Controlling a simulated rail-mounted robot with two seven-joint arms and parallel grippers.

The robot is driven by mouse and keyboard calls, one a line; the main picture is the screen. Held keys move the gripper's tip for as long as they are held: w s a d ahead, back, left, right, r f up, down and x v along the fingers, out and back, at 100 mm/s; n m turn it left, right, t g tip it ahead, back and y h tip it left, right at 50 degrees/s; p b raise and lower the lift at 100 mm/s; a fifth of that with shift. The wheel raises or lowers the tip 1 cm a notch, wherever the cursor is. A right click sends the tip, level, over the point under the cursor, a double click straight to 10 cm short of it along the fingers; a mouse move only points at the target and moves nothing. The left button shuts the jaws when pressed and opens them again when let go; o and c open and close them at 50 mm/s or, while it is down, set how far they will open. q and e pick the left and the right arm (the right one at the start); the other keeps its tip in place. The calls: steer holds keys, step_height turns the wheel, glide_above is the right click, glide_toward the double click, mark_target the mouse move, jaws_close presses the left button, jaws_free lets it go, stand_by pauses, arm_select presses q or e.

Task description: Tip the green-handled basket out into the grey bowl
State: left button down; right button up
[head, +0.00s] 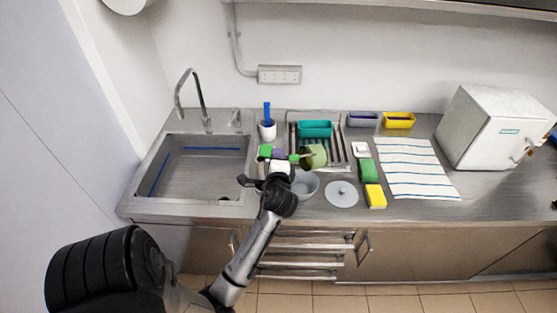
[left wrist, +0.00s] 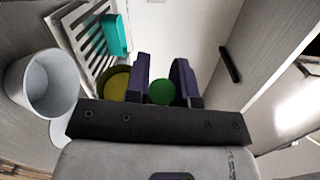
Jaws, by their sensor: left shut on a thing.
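The olive-green basket (head: 315,156) is in front of the drying rack, right of my left gripper (head: 279,158) in the head view. The gripper's purple fingers are shut on its green handle (head: 265,151). In the left wrist view the handle end (left wrist: 161,92) shows between the fingers (left wrist: 162,80), with the yellowish basket (left wrist: 114,85) partly hidden behind the left finger. I cannot tell what is in the basket. The grey bowl (head: 307,184) stands on the counter just in front of the basket; it shows at left in the left wrist view (left wrist: 40,84), its visible inside empty. My right gripper is not in view.
A sink (head: 205,172) with a tap lies left. A blue brush (head: 267,115) stands in a white holder. A teal tub (head: 315,128) sits on the rack (head: 343,150). A grey disc (head: 341,194), sponges (head: 369,171), a striped cloth (head: 414,168) and a white box (head: 495,128) are right.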

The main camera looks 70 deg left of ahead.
arm_select(q)
step_height(320, 180, down, 7)
steer(key=s+n+y+b, duration=0.2)
steer(key=n+b, duration=0.2)
steer(key=b, duration=0.8)
steer(key=shift+s+n, duration=0.2)
steer(key=shift+n, duration=0.2)
steer(key=shift+r, duration=0.1)
stand_by(0.6)
